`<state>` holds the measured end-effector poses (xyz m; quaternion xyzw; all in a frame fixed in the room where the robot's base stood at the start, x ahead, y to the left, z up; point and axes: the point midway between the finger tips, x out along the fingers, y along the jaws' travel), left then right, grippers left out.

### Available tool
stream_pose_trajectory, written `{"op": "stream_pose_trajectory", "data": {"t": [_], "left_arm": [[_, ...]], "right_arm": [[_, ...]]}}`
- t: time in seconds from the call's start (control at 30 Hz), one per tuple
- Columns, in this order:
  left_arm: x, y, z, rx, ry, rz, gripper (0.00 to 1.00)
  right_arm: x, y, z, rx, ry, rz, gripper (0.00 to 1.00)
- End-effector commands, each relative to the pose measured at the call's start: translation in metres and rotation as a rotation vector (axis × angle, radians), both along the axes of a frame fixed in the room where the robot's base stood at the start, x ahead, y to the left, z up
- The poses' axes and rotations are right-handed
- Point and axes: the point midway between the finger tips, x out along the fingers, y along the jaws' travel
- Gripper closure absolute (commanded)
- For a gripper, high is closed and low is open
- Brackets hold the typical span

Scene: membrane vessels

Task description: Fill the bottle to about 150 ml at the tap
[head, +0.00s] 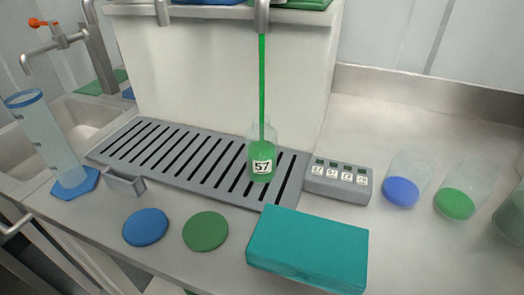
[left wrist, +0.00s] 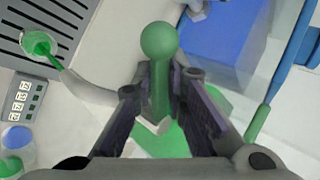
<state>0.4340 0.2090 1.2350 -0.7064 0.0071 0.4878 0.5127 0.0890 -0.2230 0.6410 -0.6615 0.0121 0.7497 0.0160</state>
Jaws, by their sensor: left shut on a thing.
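The clear bottle (head: 263,152), labelled 57, stands upright on the grey slotted drip grate under the tap spout (head: 262,16). A green stream (head: 262,75) runs from the spout into its mouth. Green liquid fills much of its body; I cannot read any volume marks. The left wrist view shows the bottle (left wrist: 40,44) from above, with the spout over it. My left gripper (left wrist: 160,80) is shut on a green ball-ended tap lever (left wrist: 158,42), high above the bench. The head view shows neither of my grippers.
A four-button box (head: 338,181) sits right of the grate (head: 160,152). A teal box (head: 308,248), blue disc (head: 145,227) and green disc (head: 205,231) lie in front. Tinted vessels (head: 401,190) stand right, a tall cylinder (head: 45,135) left by the sink.

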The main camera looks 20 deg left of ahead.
Motion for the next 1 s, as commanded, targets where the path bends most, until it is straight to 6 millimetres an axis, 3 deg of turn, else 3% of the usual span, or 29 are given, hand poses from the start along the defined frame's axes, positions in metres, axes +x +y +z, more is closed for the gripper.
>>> {"op": "stream_pose_trajectory", "data": {"t": [0.2,0.7,0.93,0.97,1.0], "left_arm": [[0.0,0.002,0.0,0.0,0.004,-0.012,1.0],[0.033,0.017,-0.001,-0.01,0.001,-0.716,1.0],[0.035,0.017,0.0,0.001,0.0,-0.757,1.0],[0.035,0.017,0.0,0.001,0.0,-0.757,0.79],[0.035,0.017,0.0,0.001,0.0,-0.757,0.7]], "right_arm": [[0.0,0.0,0.0,0.0,0.0,0.0,0.6],[0.0,0.0,0.0,0.0,0.0,0.0,0.6],[0.0,0.0,0.0,0.0,0.0,0.0,0.6],[0.0,0.0,0.0,0.0,0.0,0.0,0.6],[0.0,0.0,0.0,0.0,0.0,0.0,0.6]]}}
